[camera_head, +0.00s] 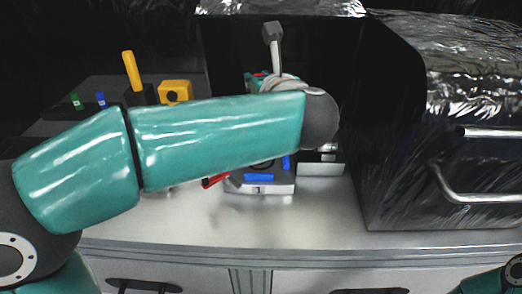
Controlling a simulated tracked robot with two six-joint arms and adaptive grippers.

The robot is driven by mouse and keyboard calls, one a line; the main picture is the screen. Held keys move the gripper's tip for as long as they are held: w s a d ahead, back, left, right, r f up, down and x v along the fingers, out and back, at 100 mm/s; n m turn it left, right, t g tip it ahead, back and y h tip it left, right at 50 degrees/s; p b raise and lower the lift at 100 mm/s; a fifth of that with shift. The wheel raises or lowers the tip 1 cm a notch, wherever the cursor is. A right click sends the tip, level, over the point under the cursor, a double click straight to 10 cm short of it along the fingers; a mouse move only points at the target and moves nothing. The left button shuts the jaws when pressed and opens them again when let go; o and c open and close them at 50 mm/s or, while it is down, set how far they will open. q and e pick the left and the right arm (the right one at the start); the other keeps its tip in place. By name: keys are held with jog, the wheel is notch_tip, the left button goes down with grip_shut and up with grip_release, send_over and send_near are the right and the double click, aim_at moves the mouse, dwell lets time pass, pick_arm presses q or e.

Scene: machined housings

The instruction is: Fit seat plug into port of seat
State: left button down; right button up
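My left arm (220,135) comes in from the left and crosses the middle of the view. Its wrist bends back behind the forearm, and I do not make out its gripper. Below the forearm, a silver block (260,187) marked "1" sits on the bench, with blue parts (258,177) and a red piece (215,180) at its left. Its upper part is hidden by my arm. I cannot tell the seat's port or the seat plug here. Small green (76,100) and blue (100,99) pieces stand at the far left. My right gripper is out of view.
A dark, shiny machine housing (395,130) with metal handles stands at the right. A yellow handle (131,70) and yellow box (175,91) are at the back left. A grey-topped lever (273,45) rises behind my arm. The front of the bench (200,225) is clear.

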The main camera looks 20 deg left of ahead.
pick_arm(q)
notch_tip(320, 180, down, 16)
jog(key=shift+f+b, duration=0.1)
jog(key=shift+b, duration=0.35)
jog(key=c, duration=1.4)
grip_release()
jog(key=shift+f, duration=0.1)
jog(key=shift+c, duration=0.2)
jog(key=o, duration=0.4)
jog(key=shift+o, duration=0.2)
jog(key=b+v, duration=0.1)
jog(key=v, duration=1.1)
